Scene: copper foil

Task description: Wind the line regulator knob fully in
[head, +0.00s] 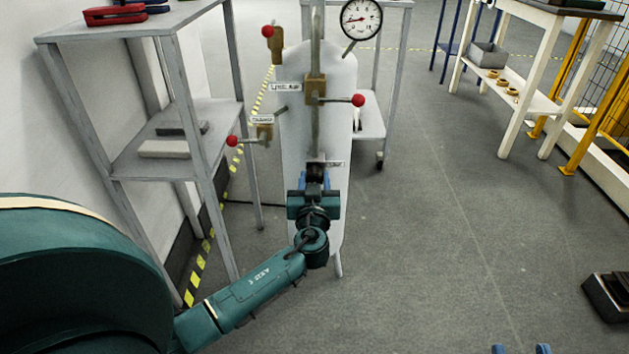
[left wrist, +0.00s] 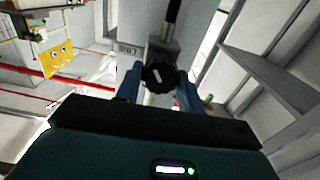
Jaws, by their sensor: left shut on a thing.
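The line regulator knob (left wrist: 158,75) is black and round with a pale mark on its face. It shows in the left wrist view between the two blue fingers of my left gripper, on a metal fitting. In the head view, my left gripper (head: 315,183) is shut on the dark knob (head: 316,168), low on the front of the white tank (head: 330,130). The gripper hides part of the knob there. Only the blue fingertips of my right gripper (head: 521,350) show at the bottom edge, spread apart with nothing visible between them.
Red-tipped valve levers (head: 357,100) stick out of the pipe above my left gripper, below a round gauge (head: 361,19). A grey shelf (head: 125,170) stands close on the left. The floor (head: 430,220) to the right is mostly clear, with a dark box (head: 610,297) at the edge.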

